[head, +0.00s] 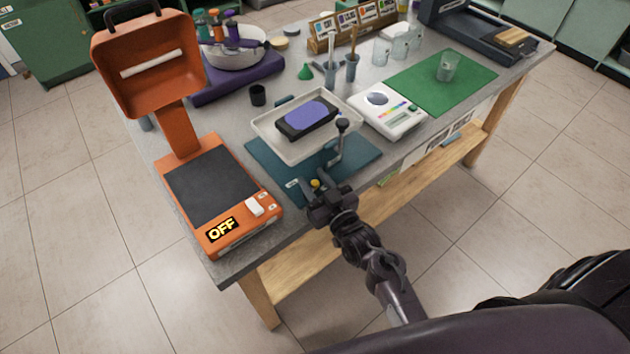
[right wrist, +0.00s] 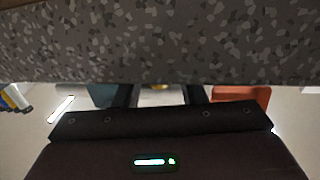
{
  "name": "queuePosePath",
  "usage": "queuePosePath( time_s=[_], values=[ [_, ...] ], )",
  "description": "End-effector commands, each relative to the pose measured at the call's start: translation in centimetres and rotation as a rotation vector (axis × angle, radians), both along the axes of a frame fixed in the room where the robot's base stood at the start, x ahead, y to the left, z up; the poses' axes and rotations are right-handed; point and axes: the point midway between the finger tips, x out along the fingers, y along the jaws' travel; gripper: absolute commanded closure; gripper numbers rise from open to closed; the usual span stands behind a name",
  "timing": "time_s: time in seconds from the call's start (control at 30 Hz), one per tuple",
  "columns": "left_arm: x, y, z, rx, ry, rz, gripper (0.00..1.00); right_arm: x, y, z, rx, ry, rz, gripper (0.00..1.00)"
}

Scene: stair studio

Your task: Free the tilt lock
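My right gripper (head: 318,192) is at the front edge of the table. In the right wrist view its two dark fingers (right wrist: 159,95) stand apart, with a small yellow part (right wrist: 160,87) between and beyond them; I cannot tell if they touch it. In the head view a yellow knob (head: 315,184) shows at the fingertips, by the teal base (head: 266,170). A grey lever (head: 336,152) with a black ball knob (head: 342,125) rises from this base, just beyond the gripper. No part is clearly labelled as the tilt lock. My left gripper is not seen.
A white tray (head: 262,126) holding a black and purple block (head: 306,118) sits behind the lever. An orange device (head: 205,190) reading OFF stands left; a white scale (head: 388,112) stands right. The speckled table edge (right wrist: 160,40) fills the upper wrist view.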

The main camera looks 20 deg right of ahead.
Motion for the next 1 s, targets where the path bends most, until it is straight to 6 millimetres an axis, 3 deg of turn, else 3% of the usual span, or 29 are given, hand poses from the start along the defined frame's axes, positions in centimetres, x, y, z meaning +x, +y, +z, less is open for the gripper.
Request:
queuePosePath(
  time_s=[0.27, 0.7, 1.0],
  values=[
    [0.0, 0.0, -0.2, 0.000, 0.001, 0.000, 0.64, -0.7, -0.1, -0.2, -0.001, 0.004, 0.001, 0.63],
    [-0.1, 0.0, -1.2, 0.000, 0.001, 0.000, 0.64, -7.0, -1.4, -0.2, 0.000, 0.002, 0.000, 0.63],
    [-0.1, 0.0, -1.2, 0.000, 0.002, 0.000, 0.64, -7.7, -1.6, 0.0, 0.000, 0.000, 0.000, 0.63]
  ],
)
